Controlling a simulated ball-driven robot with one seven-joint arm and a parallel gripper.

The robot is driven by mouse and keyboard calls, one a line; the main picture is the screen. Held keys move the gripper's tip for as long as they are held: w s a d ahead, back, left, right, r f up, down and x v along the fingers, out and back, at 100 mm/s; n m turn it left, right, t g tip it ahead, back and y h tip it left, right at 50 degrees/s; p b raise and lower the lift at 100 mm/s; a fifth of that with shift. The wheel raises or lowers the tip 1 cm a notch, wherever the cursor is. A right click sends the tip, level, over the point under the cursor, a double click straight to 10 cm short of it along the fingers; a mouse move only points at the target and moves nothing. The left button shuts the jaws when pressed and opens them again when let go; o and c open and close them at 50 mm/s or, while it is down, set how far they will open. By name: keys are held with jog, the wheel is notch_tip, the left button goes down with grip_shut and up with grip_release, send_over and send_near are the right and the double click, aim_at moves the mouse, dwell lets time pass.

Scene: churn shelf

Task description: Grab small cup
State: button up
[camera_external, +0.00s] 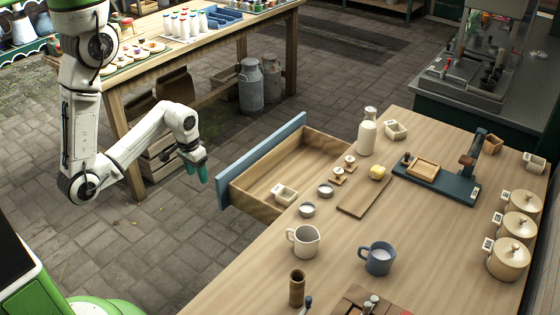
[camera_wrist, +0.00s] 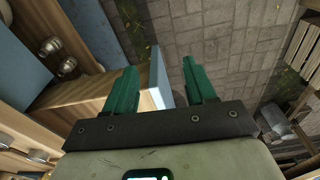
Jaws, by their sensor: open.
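Two small round cups with pale contents stand on the wooden counter beside the open drawer: a nearer one (camera_external: 307,210) and a farther one (camera_external: 325,190). I cannot tell which vessel is the small cup. A larger cream mug (camera_external: 304,240) and a blue-grey mug (camera_external: 378,259) stand nearer the front. My gripper (camera_external: 197,168), with teal fingers, hangs left of the blue drawer front, apart from all cups. In the wrist view its fingers (camera_wrist: 160,88) are spread and empty, with the drawer edge showing between them.
The open drawer (camera_external: 262,152) juts from the counter, with a small labelled square container (camera_external: 284,194) inside. A cutting board (camera_external: 366,197), white bottle (camera_external: 367,135) and lidded pots (camera_external: 508,258) stand on the counter. A bench (camera_external: 185,50) is behind.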

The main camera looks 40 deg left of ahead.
jog(key=o, duration=0.4)
jog(key=shift+w, duration=0.1)
jog(key=w+m, duration=0.1)
jog(key=w, duration=0.2)
jog(key=w+d+r+m+y+p, duration=0.1)
jog(key=w, duration=0.3)
jog(key=w+d+m, duration=0.1)
jog(key=w+m, duration=0.1)
jog(key=w, duration=0.1)
jog(key=shift+w+d+r+t+y, duration=0.1)
jog(key=shift+w+r+t+y, duration=0.05)
jog(key=shift+w+t+y, duration=0.2)
jog(key=w+d+r+m+p, duration=0.1)
jog(key=w+d+r+m, duration=0.3)
jog(key=d, duration=0.5)
notch_tip(320, 180, up, 7)
jog(key=m+g+h+p, duration=0.1)
jog(key=m+g+h, duration=0.1)
jog(key=m, duration=0.4)
send_over(307, 210)
jog(key=shift+y, duration=0.25)
notch_tip(307, 210, down, 6)
jog(key=b, duration=0.6)
jog(key=shift+s+f, duration=0.1)
jog(key=shift+a+f, duration=0.1)
jog(key=shift+f, duration=1.9)
